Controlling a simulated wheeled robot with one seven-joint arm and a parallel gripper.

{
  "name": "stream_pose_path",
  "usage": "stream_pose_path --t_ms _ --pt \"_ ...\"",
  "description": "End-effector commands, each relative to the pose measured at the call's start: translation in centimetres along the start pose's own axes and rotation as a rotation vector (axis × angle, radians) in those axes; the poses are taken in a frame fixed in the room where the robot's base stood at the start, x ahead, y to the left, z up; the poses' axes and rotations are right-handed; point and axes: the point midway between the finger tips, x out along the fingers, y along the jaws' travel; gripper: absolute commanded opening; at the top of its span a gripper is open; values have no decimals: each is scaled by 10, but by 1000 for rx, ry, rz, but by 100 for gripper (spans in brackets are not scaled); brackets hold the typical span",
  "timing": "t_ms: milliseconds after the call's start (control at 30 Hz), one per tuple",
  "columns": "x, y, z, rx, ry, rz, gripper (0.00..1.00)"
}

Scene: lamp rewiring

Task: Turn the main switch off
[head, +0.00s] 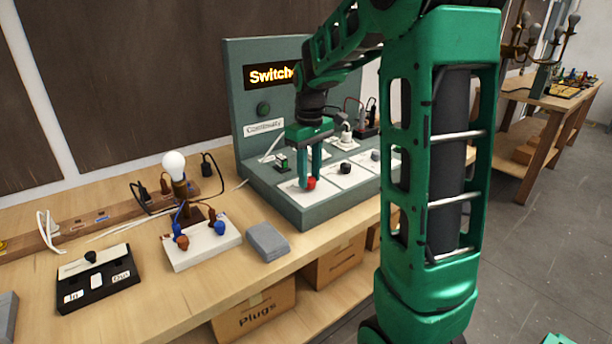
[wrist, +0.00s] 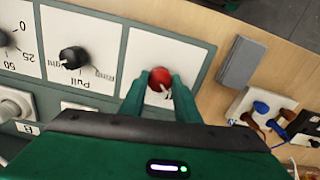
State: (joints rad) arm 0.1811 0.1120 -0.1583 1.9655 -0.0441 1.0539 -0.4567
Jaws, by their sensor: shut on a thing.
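The main switch appears to be the red knob (head: 310,183) on a white plate at the front left of the grey-green switch panel (head: 318,211). My gripper (head: 308,180) reaches down to it, with its green fingers on either side. In the wrist view the red knob (wrist: 160,79) sits between the two fingertips (wrist: 160,84), and my gripper is shut on it. The lettering on its plate is mostly hidden by the fingers, so I cannot read the knob's setting.
Black knobs (head: 345,167) sit to the right of the red knob on the same panel. A grey block (head: 267,242), a white board with a bulb (head: 203,245) and a black In/Out box (head: 97,278) stand on the bench to the left. Boxes (head: 256,312) sit below.

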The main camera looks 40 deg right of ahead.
Motion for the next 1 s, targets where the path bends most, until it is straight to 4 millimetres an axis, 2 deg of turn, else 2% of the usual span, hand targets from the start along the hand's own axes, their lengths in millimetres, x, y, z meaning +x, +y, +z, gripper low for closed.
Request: stream_pose_path --t_ms 400,433,500,833,1000 --pt "-3 0 -4 -9 11 4 7" --pt "-3 0 -3 -9 11 4 34" --pt "-2 0 -3 -9 9 4 48" --pt "-3 0 -1 -6 4 2 48" --pt "-20 1 -2 -6 6 2 48"
